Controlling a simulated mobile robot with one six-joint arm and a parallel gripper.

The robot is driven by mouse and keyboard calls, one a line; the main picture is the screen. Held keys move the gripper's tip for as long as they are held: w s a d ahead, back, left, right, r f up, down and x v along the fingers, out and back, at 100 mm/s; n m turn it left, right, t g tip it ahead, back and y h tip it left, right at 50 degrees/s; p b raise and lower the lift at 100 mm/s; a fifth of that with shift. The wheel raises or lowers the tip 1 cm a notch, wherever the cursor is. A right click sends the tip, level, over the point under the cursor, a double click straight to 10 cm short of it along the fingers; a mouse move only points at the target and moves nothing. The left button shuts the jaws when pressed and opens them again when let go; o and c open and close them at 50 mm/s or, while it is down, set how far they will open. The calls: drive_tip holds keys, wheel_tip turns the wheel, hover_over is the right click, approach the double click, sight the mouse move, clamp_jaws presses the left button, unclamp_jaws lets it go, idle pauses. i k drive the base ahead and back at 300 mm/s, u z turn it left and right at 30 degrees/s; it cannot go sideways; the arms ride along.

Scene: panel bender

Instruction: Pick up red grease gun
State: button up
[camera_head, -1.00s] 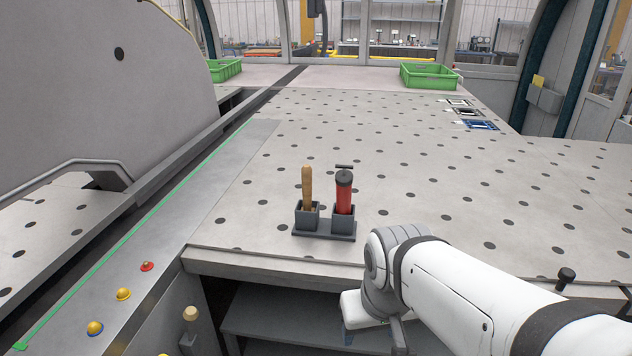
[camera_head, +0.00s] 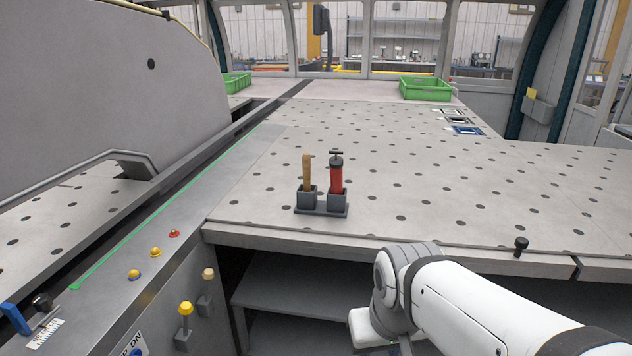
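The red grease gun (camera_head: 336,175) has a black top with a T-shaped handle. It stands upright in the right cup of a small grey two-cup holder (camera_head: 320,212) near the front edge of the perforated table; its lower end is hidden in the cup. A wooden handle (camera_head: 307,172) stands in the left cup. My white arm reaches in from the lower right, below and to the right of the holder, apart from it. My gripper's fingers are not visible; the arm's end runs off the bottom of the picture.
The perforated table (camera_head: 420,180) is mostly clear around the holder. Green crates (camera_head: 425,89) stand at the back. A large grey machine panel (camera_head: 90,90) rises at left. A black knob (camera_head: 521,244) stands at the table's front edge. Buttons and levers (camera_head: 185,310) sit at lower left.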

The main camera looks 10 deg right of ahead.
sight(336, 162)
drive_tip(key=z, duration=0.25)
drive_tip(key=i, duration=1.05)
drive_tip(key=u, duration=0.25)
